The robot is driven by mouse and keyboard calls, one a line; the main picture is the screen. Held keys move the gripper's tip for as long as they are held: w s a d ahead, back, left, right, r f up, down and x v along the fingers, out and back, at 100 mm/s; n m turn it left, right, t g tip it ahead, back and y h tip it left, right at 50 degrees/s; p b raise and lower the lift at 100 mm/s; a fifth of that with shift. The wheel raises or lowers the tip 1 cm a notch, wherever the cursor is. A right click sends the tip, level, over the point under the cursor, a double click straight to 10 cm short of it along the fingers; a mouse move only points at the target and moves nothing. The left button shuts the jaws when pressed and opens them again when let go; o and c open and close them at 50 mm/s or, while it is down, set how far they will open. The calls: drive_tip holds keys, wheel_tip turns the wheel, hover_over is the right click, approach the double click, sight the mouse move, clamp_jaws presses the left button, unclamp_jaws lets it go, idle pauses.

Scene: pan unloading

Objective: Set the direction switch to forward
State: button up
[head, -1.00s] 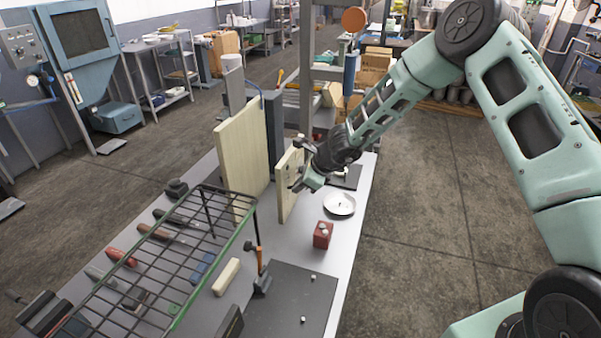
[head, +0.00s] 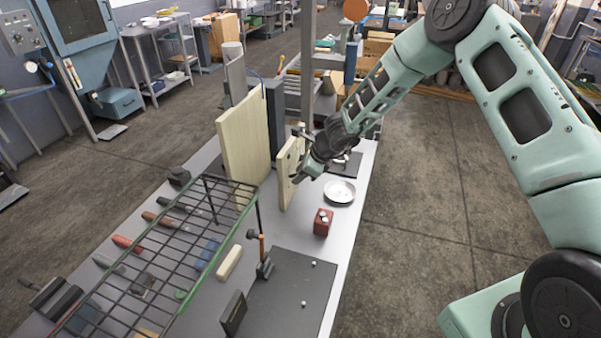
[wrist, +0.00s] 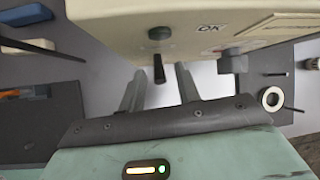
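A cream upright panel (head: 289,172) stands on the bench in the head view. Its face fills the top of the wrist view (wrist: 200,18), with an "OK" mark. In the head view my gripper (head: 303,174) is close to the panel's right side, and the switch cannot be made out there.
A taller cream board (head: 244,147) stands behind the panel. A round metal dish (head: 340,191) and a red box (head: 323,222) with pale buttons lie to the right. A wire rack (head: 190,245) with a green edge is at front left, a dark mat (head: 292,290) at the front.

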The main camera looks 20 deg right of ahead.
drive_tip(key=v, duration=1.7)
drive_tip(key=shift+r, duration=0.2)
drive_tip(key=shift+s, duration=0.1)
drive_tip(key=s+a+n+g+b, duration=0.4)
drive_tip(key=s+a+n+b, duration=0.3)
drive_tip(key=s+a+n, duration=0.8)
drive_tip(key=s+d+f+n+h+b, duration=0.1)
drive_tip(key=s+f+n+h+b, duration=0.1)
drive_tip(key=s+n, duration=0.6)
drive_tip(key=s+d+f+n+h+b, duration=0.1)
drive_tip(key=s+f+n+h+b, duration=0.1)
drive_tip(key=s+n, duration=0.6)
drive_tip(key=s+f+b, duration=0.1)
drive_tip(key=s, duration=0.3)
drive_tip(key=shift+s+g, duration=0.2)
drive_tip(key=shift+g, duration=0.2)
